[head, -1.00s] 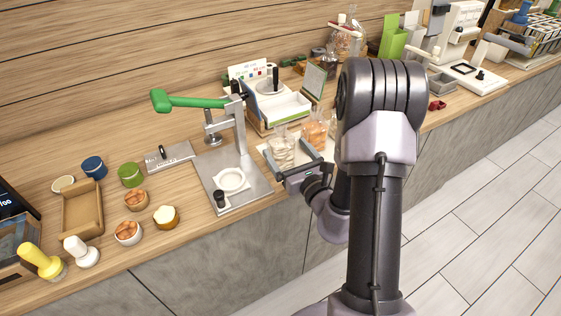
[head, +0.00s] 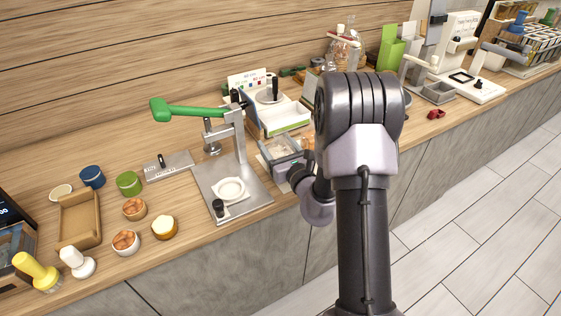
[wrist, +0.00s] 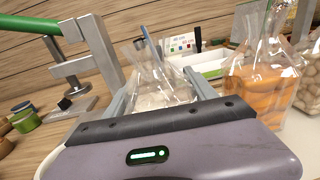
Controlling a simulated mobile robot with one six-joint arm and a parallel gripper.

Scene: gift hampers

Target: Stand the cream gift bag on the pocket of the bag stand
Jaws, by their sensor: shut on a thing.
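The cream gift bag (wrist: 158,88) is a clear pouch with pale contents and a gathered top. It stands upright between the fingers of my gripper (wrist: 160,92) in the wrist view. My gripper is shut on its sides. In the head view my gripper (head: 281,150) is at the counter's front edge, right of the green-handled press, and my arm hides much of that area. I cannot make out for sure which thing is the bag stand or its pocket.
An orange bag (wrist: 262,80) and a beige bag (wrist: 309,75) stand close on the right. The steel press (head: 232,185) with a green handle is on the left. A white box-shaped unit (head: 285,118) is behind. Pots and a brown tray (head: 80,220) lie farther left.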

